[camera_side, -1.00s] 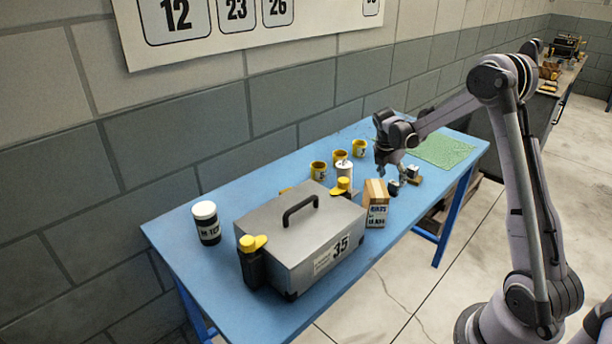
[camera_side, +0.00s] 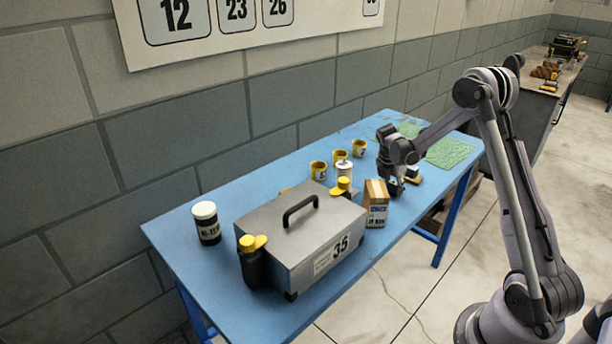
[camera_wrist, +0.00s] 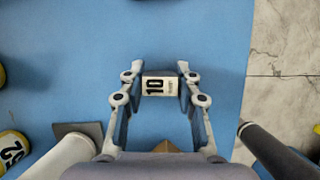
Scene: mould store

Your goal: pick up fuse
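A small block with a white label reading 10 (camera_wrist: 160,86), which I take to be the fuse, lies between my fingers in the wrist view. My gripper (camera_wrist: 160,80) points down over the blue table, with one finger on each side of the block. The fingers stand wide apart, and the gap beside the block is very narrow; contact cannot be made out. In the side view my gripper (camera_side: 394,186) is low at the table behind the cardboard box, and its fingertips are mostly hidden. Only a dark part with a light label shows there.
A cardboard box (camera_side: 376,204) stands close in front of my gripper, beside the grey case (camera_side: 300,240). Yellow mugs (camera_side: 339,159) and a white canister (camera_side: 343,172) stand to the left. A small dark item (camera_side: 413,177) is just right. A green mat (camera_side: 448,152) lies beyond.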

